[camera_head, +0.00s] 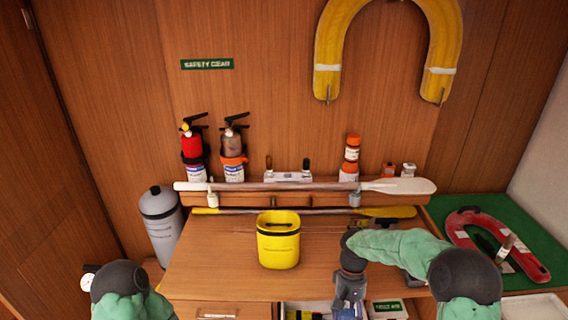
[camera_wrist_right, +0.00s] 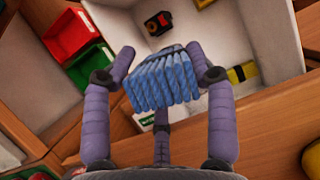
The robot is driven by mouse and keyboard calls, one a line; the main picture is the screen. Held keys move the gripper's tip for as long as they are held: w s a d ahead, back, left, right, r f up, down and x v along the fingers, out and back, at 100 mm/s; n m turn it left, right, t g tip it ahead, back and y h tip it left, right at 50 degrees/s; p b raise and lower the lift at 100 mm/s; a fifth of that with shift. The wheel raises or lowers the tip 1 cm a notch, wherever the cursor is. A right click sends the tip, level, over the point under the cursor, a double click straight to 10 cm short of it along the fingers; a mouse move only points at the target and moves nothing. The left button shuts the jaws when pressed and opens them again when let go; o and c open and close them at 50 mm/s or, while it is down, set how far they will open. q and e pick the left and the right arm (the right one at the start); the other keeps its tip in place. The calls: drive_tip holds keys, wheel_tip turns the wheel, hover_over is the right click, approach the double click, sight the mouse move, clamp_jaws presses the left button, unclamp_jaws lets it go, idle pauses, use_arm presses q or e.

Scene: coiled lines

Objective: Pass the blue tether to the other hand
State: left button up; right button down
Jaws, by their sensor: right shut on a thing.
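The blue tether (camera_wrist_right: 163,82), a bundle of coiled blue line, is between the purple fingers of my right gripper (camera_wrist_right: 163,68) in the right wrist view. The gripper is shut on it. In the head view my right gripper (camera_head: 348,292) points down over the open drawer at the table's front edge. The tether is mostly hidden there. My left arm shows only at the lower left of the head view, and its gripper is out of the frame.
Below the tether is a pale drawer (camera_wrist_right: 205,25) holding a black-and-orange item and a yellow item (camera_wrist_right: 242,72). A yellow bucket (camera_head: 278,245) stands mid-table. A green first aid box (camera_head: 388,308) is right of my right gripper. The table's left part is clear.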

use_arm(q)
drive_tip(key=shift+w+a, duration=0.1)
drive_tip(key=shift+w, duration=0.05)
drive_tip(key=shift+c, duration=0.2)
drive_tip(key=w+d+r+n+t+h, duration=0.2)
drive_tip(key=w+d+r+n, duration=0.2)
drive_tip(key=w+r+n, duration=0.6)
drive_tip(key=w+d+r+n+t+h, duration=0.2)
drive_tip(key=w+d+r+n, duration=0.2)
drive_tip(key=w+r+n, duration=0.55)
drive_tip(key=w+d+f+n, duration=0.1)
drive_tip(key=w+d+f, duration=0.1)
drive_tip(key=d+f, duration=0.5)
drive_tip(key=shift+d, duration=0.2)
use_arm(e)
drive_tip(key=w+a+r+n+h, duration=0.2)
drive_tip(key=a+r+n, duration=0.6)
drive_tip(key=a, duration=0.5)
drive_tip(key=shift+w+a+r+t+h, duration=0.15)
drive_tip(key=shift+a+r+t+h, duration=0.05)
drive_tip(key=shift+r+t+h, duration=0.25)
use_arm(q)
drive_tip(key=shift+w+n, duration=0.1)
drive_tip(key=shift+n, duration=0.15)
